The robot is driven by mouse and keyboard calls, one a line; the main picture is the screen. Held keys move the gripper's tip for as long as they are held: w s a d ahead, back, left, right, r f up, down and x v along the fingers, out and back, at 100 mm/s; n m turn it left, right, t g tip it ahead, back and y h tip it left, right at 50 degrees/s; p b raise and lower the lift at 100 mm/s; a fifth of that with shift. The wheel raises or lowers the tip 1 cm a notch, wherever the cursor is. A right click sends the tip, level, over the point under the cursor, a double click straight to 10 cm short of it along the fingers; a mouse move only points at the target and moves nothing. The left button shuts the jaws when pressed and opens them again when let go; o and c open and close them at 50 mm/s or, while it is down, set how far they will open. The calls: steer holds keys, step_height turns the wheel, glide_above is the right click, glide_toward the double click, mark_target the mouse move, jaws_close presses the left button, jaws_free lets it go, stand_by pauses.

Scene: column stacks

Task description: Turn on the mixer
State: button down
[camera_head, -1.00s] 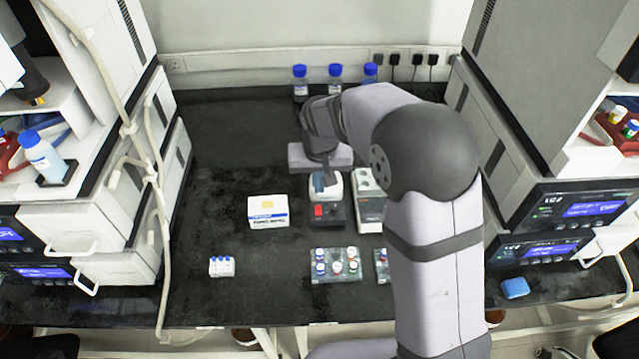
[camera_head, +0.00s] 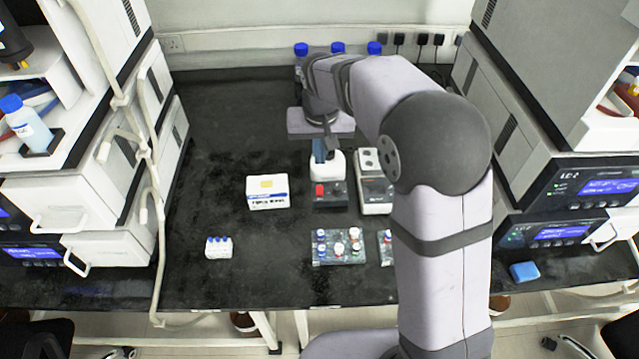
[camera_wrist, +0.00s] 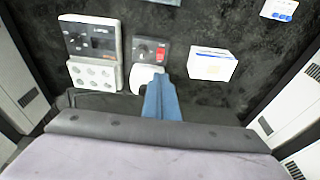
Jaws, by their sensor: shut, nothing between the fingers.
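The mixer (camera_head: 328,194) is a small dark box with a white top part and a red switch (camera_head: 320,189) on its front face. It stands upright at the middle of the black bench. In the wrist view the mixer (camera_wrist: 150,46) and its red switch (camera_wrist: 161,54) lie just beyond the fingertips. My gripper (camera_head: 319,158) is over the white top part, behind the switch in the head view. Its blue fingers (camera_wrist: 162,76) are shut with nothing between them. They look apart from the switch; their height above the mixer is hard to tell.
A grey-white device (camera_head: 374,190) stands close to the mixer's right. A white box (camera_head: 267,193) is to the left, a vial rack (camera_head: 340,258) in front, and a small white vial holder (camera_head: 218,248) at front left. Blue-capped bottles (camera_head: 338,48) stand behind. The bench's left part is mostly clear.

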mark_target(320, 187)
steer(key=shift+f, duration=0.1)
steer(key=p+x, duration=0.3)
steer(key=x, duration=1)
steer(key=shift+w+f, duration=0.1)
steer(key=shift+f, duration=0.3)
steer(key=shift+w+f, duration=0.1)
steer(key=shift+f, duration=0.15)
steer(key=shift+s, duration=0.25)
steer(key=shift+s+f, duration=0.1)
steer(key=shift+s, duration=0.55)
